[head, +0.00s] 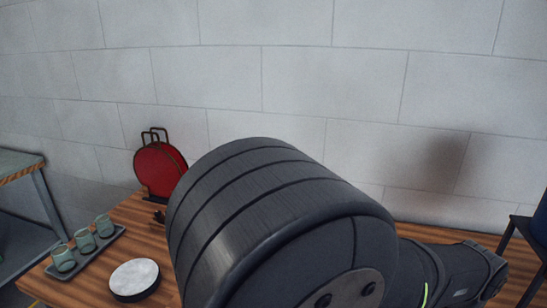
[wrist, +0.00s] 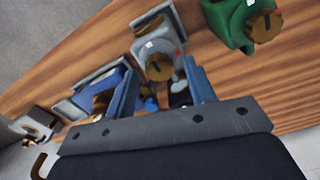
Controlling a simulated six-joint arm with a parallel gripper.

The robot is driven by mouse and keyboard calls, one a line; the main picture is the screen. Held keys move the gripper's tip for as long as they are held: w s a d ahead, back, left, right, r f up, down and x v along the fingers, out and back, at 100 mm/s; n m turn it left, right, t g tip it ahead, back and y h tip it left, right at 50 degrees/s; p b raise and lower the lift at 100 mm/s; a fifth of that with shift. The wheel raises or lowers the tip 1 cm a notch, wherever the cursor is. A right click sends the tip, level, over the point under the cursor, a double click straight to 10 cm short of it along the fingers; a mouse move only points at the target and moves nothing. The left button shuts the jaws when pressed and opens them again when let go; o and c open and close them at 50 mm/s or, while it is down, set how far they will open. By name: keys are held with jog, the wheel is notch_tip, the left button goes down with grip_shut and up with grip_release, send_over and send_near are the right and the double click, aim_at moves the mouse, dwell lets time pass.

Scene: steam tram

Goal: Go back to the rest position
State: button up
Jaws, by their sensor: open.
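My gripper (wrist: 162,82) shows in the wrist view with its two blue-grey fingers spread apart. A grey piece with a brass knob (wrist: 158,55) shows just beyond and between the fingers, and I cannot tell how near it is. I see no object clearly held. In the head view my dark arm fills the middle and lower part of the picture, and the gripper is hidden behind it or out of frame.
A green piece with a brass knob (wrist: 243,24) and a blue piece (wrist: 92,92) stand near the gripper. The wooden table (head: 47,289) also bears a tray (head: 112,237) with green cups (head: 84,240), a white-topped disc (head: 134,278) and red round plates (head: 158,168) by the wall.

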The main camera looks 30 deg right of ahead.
jog(key=shift+f, duration=0.3)
jog(key=shift+r, duration=0.15)
notch_tip(320, 180, up, 17)
notch_tip(320, 180, down, 18)
jog(key=shift+r, duration=0.25)
jog(key=m, duration=0.6)
jog(key=shift+r, duration=0.15)
notch_tip(320, 180, up, 16)
jog(key=shift+f, duration=0.25)
dwell(0.4)
